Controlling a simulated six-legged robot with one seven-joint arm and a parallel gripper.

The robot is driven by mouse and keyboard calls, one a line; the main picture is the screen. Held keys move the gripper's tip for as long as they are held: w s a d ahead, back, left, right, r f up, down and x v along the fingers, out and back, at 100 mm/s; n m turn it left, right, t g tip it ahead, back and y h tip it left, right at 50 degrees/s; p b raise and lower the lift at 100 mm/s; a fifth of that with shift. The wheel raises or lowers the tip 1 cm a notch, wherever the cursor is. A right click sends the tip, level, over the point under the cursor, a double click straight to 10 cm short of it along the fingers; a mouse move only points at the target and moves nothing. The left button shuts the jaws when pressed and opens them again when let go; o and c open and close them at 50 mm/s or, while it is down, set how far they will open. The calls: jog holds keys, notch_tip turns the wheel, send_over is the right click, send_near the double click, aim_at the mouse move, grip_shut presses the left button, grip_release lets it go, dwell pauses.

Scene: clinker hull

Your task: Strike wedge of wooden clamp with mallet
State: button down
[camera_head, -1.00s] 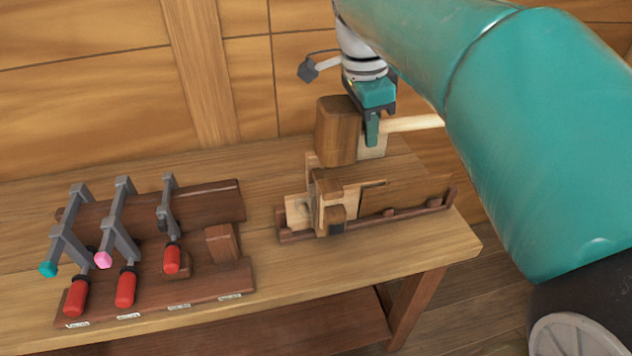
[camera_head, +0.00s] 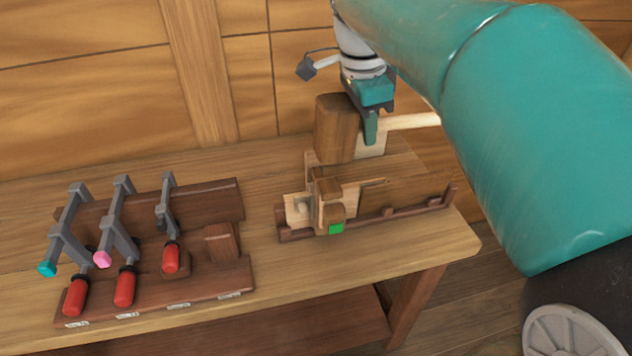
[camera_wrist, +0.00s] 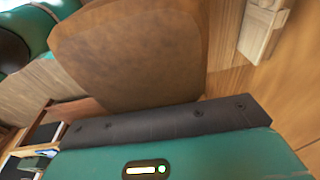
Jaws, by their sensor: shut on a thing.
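The mallet has a brown wooden head (camera_head: 336,128) and a pale handle (camera_head: 412,121). My gripper (camera_head: 371,130) is shut on the mallet, close to the head. The head also fills much of the wrist view (camera_wrist: 130,55). The wooden clamp (camera_head: 327,205) stands on the bench just below the mallet head. The head appears apart from it, though the exact gap is hard to judge. A small block at the clamp's front shows a green face (camera_head: 336,229). I cannot clearly tell which piece is the wedge.
A dark rack (camera_head: 150,295) on the left of the bench holds several metal clamps with red handles. A low dark rail (camera_head: 410,209) runs right of the wooden clamp. The bench top (camera_head: 440,240) is clear at its right front. A plank wall stands behind.

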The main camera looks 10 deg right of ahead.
jog(key=shift+w, duration=0.25)
jog(key=shift+s+r, duration=0.1)
jog(key=shift+s, duration=0.25)
jog(key=shift+w, duration=0.25)
notch_tip(320, 180, up, 6)
jog(key=shift+s+f, duration=0.1)
jog(key=shift+s, duration=0.05)
